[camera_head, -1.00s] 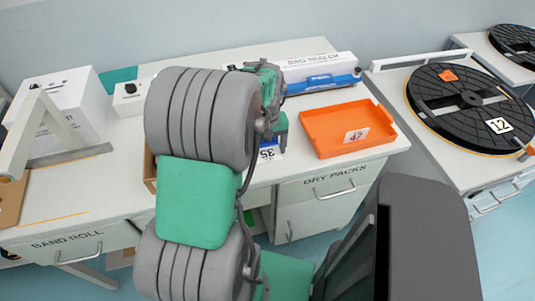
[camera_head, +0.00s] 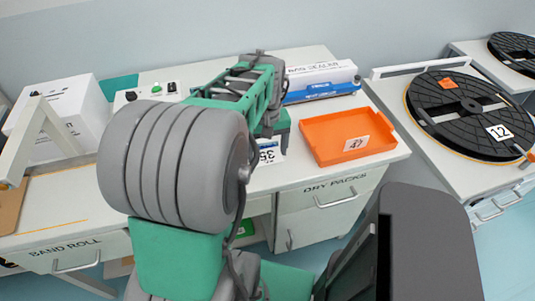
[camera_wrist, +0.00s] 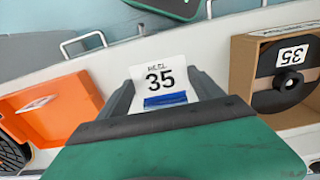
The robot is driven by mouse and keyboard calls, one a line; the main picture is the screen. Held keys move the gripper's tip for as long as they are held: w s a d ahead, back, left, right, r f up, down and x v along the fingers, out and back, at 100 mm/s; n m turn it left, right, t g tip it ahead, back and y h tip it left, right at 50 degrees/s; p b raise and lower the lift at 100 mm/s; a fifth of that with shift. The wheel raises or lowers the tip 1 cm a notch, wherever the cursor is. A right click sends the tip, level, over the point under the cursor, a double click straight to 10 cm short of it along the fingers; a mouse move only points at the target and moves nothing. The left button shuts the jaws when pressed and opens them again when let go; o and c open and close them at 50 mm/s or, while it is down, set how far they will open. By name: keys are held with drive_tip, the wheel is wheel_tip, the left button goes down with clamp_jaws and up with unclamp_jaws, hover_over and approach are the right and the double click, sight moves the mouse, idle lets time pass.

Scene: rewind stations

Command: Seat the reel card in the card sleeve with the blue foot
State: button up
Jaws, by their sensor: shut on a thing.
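My gripper (camera_wrist: 160,80) is shut on the reel card (camera_wrist: 158,78), a white card that reads REEL 35 and has a blue patch at its end nearer the gripper. The card lies between the two grey fingers in the wrist view. In the head view the card (camera_head: 268,153) hangs below the green end of my arm, over or near the front of the bench, left of the orange tray. I cannot make out a card sleeve with a blue foot in either view; my arm hides part of the bench.
An orange tray (camera_head: 348,136) stands right of the card. A cardboard box (camera_wrist: 235,85) holding a black reel marked 35 shows in the wrist view. A large black reel marked 12 (camera_head: 460,112) lies on the right bench. A white box (camera_head: 72,110) stands at left.

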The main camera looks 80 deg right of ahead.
drive_tip(key=s+a+r+b, duration=0.1)
drive_tip(key=a+r, duration=0.2)
drive_tip(key=a, duration=0.2)
drive_tip(key=s+a+r, duration=0.1)
drive_tip(key=a+r, duration=0.2)
drive_tip(key=a, duration=0.3)
drive_tip(key=w+d+r+m, duration=0.3)
drive_tip(key=d+r+m, duration=0.15)
drive_tip(key=d, duration=0.25)
drive_tip(key=w+a+f+n, duration=0.1)
drive_tip(key=w+n, duration=0.2)
drive_tip(key=w, duration=0.6)
drive_tip(key=w+a+f+n, duration=0.1)
drive_tip(key=w+a+n, duration=0.15)
drive_tip(key=w, duration=0.65)
drive_tip(key=w+a+f+n+p, duration=0.15)
drive_tip(key=w+a+n, duration=0.35)
drive_tip(key=w+a, duration=0.65)
drive_tip(key=w+a+f+n, duration=0.1)
drive_tip(key=w+a+n, duration=0.1)
drive_tip(key=a, duration=0.7)
drive_tip(key=w+a+f+n, duration=0.1)
drive_tip(key=w+a+n, duration=0.2)
drive_tip(key=a, duration=0.6)
drive_tip(key=shift+a+f+n, duration=0.2)
drive_tip(key=shift+f+n, duration=0.1)
drive_tip(key=shift+n, duration=0.2)
